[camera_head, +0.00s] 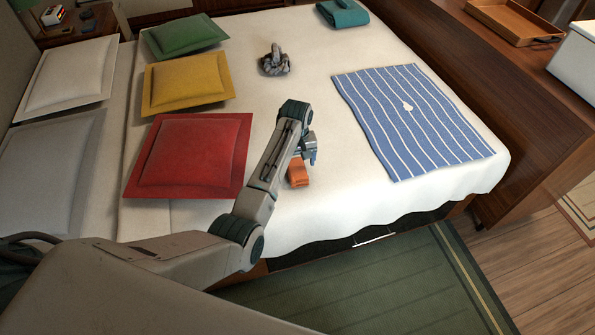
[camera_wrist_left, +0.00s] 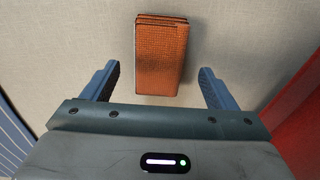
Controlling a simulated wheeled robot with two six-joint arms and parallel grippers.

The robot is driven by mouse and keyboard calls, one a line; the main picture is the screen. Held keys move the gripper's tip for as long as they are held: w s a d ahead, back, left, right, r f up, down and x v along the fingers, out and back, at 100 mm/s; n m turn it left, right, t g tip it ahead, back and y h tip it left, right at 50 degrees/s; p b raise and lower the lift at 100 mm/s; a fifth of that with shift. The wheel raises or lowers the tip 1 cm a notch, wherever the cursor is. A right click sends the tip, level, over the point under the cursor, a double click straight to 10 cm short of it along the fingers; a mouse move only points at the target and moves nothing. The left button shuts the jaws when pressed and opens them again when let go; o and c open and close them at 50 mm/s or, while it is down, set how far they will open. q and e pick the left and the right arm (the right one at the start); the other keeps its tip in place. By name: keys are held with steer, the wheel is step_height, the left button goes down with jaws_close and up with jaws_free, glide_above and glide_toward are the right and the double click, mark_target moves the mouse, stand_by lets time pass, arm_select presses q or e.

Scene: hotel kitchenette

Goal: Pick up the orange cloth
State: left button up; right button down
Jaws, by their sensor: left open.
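The orange cloth (camera_head: 298,173) is a small folded pad lying on the white bed, to the right of the red pillow. In the left wrist view the orange cloth (camera_wrist_left: 161,58) lies ahead of the fingers, centred between them, its near end close to the line of the fingertips. My left gripper (camera_head: 309,157) hangs over the bed by the cloth and partly covers it in the head view. In the wrist view the left gripper (camera_wrist_left: 158,80) is open and empty, with a finger on each side. My right gripper is not in view.
The red pillow (camera_head: 192,155) lies left of my gripper, with yellow (camera_head: 187,82) and green (camera_head: 184,36) pillows beyond. A blue striped cloth (camera_head: 412,115) lies at right. A grey knotted item (camera_head: 274,62) and a folded teal cloth (camera_head: 342,13) lie farther back.

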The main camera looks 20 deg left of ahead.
mark_target(297, 168)
arm_select(q)
steer(key=shift+f, duration=1.95)
steer(key=c, duration=1.1)
steer(key=shift+o, duration=0.2)
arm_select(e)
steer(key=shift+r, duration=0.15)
arm_select(q)
steer(key=shift+r, duration=0.1)
